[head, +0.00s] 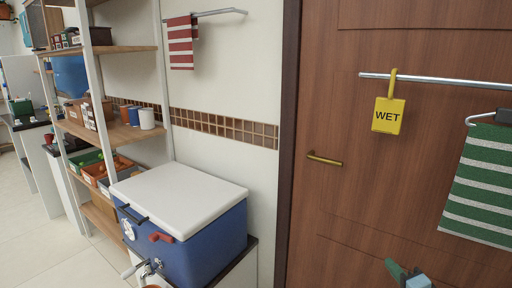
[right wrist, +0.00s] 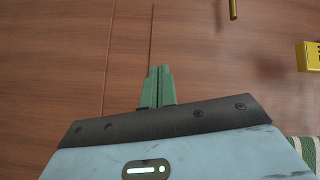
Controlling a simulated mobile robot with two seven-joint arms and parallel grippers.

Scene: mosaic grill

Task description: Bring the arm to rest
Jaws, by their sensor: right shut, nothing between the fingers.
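My right gripper (head: 396,270) shows at the bottom right of the head view, in front of the brown wooden door (head: 345,215). In the right wrist view its green fingers (right wrist: 156,88) are together with nothing between them, and the door's wood fills the background. My left gripper is in neither view.
A brass door handle (head: 324,159) is on the door. A metal rail (head: 435,82) carries a yellow WET tag (head: 388,114) and a green striped towel (head: 482,185). A blue cooler with a white lid (head: 180,193) stands left of the door, beside shelves (head: 105,49).

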